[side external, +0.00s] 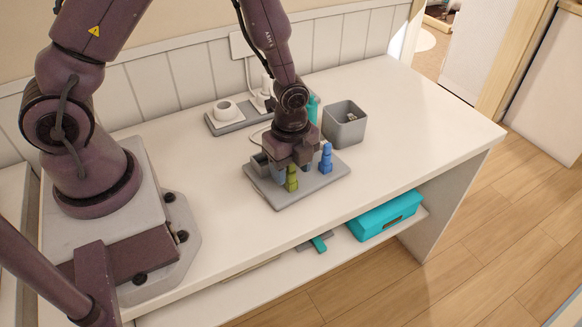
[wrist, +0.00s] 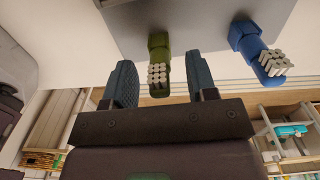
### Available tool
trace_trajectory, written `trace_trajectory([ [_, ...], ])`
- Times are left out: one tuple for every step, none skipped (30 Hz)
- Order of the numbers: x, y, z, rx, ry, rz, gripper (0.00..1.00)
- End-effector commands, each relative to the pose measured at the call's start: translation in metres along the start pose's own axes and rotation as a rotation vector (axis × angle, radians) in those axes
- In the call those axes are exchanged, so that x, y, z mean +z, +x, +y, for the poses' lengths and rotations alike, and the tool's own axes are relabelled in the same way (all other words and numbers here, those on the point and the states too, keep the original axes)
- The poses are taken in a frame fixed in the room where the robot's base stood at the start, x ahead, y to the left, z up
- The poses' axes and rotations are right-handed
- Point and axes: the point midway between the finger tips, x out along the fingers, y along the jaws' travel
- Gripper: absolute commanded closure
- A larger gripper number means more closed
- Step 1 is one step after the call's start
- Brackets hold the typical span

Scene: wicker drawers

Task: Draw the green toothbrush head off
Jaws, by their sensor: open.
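The green toothbrush head (side external: 291,178) stands upright near the front of a grey tray (side external: 310,186) on the white counter. In the wrist view the green head (wrist: 159,60) shows its pale bristles between the two fingers of my gripper (wrist: 160,82). A gap shows on each side of it, and I see no contact. My gripper (side external: 293,168) is open and empty, low over the tray. A blue toothbrush head (side external: 326,158) stands to the right of the green one. It also shows in the wrist view (wrist: 256,48), outside the fingers. My gripper hides part of the tray.
A grey cup (side external: 344,124) stands behind the tray to the right. A white item (side external: 228,111) sits on a grey holder at the back. A teal object (side external: 313,108) is partly hidden behind my gripper. The counter's right side is clear. A teal box (side external: 388,216) lies on the shelf below.

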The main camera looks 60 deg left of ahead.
Motion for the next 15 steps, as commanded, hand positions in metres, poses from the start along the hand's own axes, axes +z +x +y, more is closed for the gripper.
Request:
trace_trajectory([
  [-0.0002,0.0033,0.0002,0.001,0.001,0.000,0.48],
  [-0.0002,0.0043,0.0001,0.000,0.001,0.000,0.48],
  [-0.0002,0.0053,0.0000,0.000,0.001,0.000,0.48],
  [-0.0002,0.0057,-0.0001,-0.001,0.001,0.000,0.48],
  [-0.0002,0.0060,-0.0001,-0.001,0.001,0.000,0.48],
  [-0.0002,0.0061,-0.0001,-0.001,0.001,0.000,0.48],
  [-0.0001,0.0061,-0.0001,-0.001,0.001,0.000,0.48],
  [-0.0001,0.0060,-0.0001,-0.001,0.001,0.000,0.48],
  [-0.0001,0.0060,-0.0001,-0.001,0.001,0.000,0.48],
  [-0.0001,0.0059,-0.0001,-0.001,0.001,0.000,0.48],
  [-0.0001,0.0059,-0.0001,-0.001,0.001,0.000,0.48],
  [-0.0001,0.0059,-0.0001,-0.001,0.000,0.000,0.55],
  [-0.0001,0.0058,-0.0001,-0.001,0.000,0.000,0.62],
  [-0.0001,0.0058,-0.0001,-0.001,0.000,0.000,0.69],
  [-0.0001,0.0058,0.0000,-0.001,0.000,0.000,0.78],
])
